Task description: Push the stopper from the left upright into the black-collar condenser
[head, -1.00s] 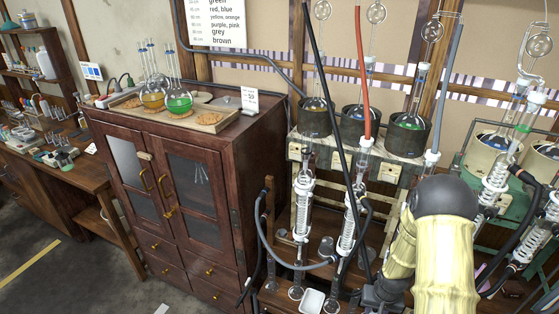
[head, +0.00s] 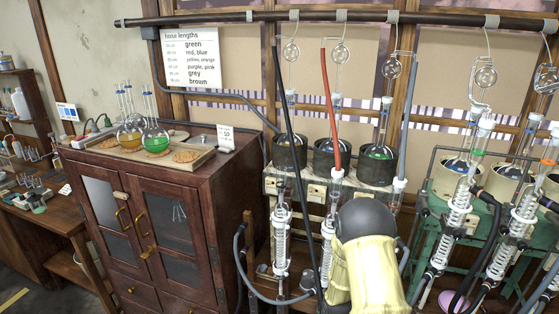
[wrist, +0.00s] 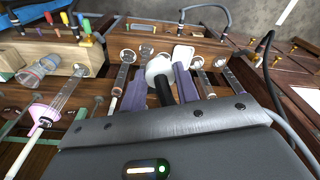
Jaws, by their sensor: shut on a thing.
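My gripper (wrist: 164,80) shows in the wrist view as two purple fingers. It is shut on a piece with a white round head (wrist: 158,68) and a black stem (wrist: 165,94), which looks like the stopper. In the head view my arm hides the gripper and what it holds. Glass condensers with white coils stand at the rig, one at left (head: 281,240) and one (head: 328,232) partly behind my arm. I cannot tell which has the black collar. A wooden upright (head: 248,245) stands left of them.
A black hose (head: 292,150) and a red hose (head: 329,95) hang in front of the rig. A grey hose loops low by the left condenser. A dark wooden cabinet (head: 165,225) stands left. More condensers (head: 460,205) stand at right on a green frame.

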